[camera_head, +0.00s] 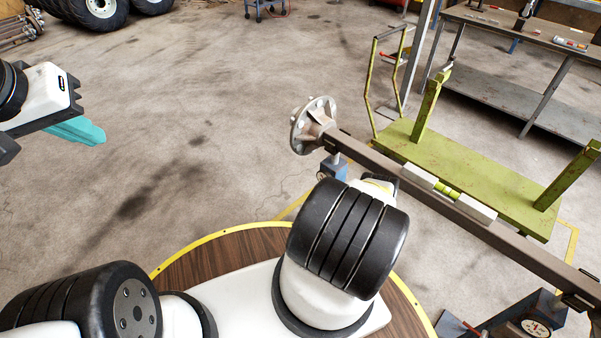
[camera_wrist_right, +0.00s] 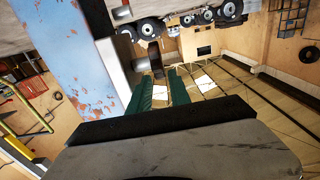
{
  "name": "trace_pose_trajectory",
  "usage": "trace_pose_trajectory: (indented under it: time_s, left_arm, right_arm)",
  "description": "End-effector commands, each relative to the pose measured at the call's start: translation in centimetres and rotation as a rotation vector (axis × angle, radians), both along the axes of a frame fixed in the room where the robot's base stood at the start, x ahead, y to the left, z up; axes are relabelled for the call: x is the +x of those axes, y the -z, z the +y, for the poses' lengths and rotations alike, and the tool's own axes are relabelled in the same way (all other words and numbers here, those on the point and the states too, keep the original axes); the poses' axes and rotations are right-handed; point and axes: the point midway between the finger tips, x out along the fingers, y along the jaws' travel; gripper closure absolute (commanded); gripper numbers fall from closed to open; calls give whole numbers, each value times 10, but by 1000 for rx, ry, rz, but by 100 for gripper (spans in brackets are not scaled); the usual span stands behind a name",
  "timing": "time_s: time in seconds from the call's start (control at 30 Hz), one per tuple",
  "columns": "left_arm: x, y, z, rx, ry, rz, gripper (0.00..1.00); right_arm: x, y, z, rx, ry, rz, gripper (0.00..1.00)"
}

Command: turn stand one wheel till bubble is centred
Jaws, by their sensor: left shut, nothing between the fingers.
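A rusty axle beam (camera_head: 375,160) with a round hub (camera_head: 313,125) at its upper end slants down to the right in the head view. A pale spirit level (camera_head: 478,208) lies on it; its yellow-green vial (camera_head: 447,190) shows, but the bubble is too small to place. A blue stand (camera_head: 333,169) is under the hub end, partly behind my right arm. A dark stand with a round label (camera_head: 535,328) is at lower right. My left gripper (camera_head: 78,130) is shut, empty and far from the axle. My right gripper (camera_wrist_right: 164,90) shows its green fingers apart, beside a chipped blue surface (camera_wrist_right: 65,70).
A green frame with uprights (camera_head: 475,170) stands behind the axle. A workbench (camera_head: 530,35) is at upper right. The floor at left and centre is clear.

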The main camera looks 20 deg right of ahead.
Motion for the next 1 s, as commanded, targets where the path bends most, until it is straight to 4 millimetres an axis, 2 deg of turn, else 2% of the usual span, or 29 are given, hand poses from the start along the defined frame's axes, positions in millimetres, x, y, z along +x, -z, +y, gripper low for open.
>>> trace_pose_trajectory:
  time_s: [0.1, 0.3, 0.6, 0.73, 1.0]
  left_arm:
    - [0, 0, 0, 0, 0, 0, 100]
    - [0, 0, 0, 0, 0, 0, 100]
    - [0, 0, 0, 0, 0, 0, 100]
    - [0, 0, 0, 0, 0, 1, 100]
    - [0, 0, 0, 0, 0, 1, 100]
  right_arm:
    - [18, 0, 8, 0, -2, -1, 76]
    - [36, 0, 15, 1, 0, 0, 76]
    - [39, 0, 16, 1, 0, 0, 76]
    - [38, 0, 16, 1, 0, 0, 100]
    - [38, 0, 16, -1, 0, 5, 100]
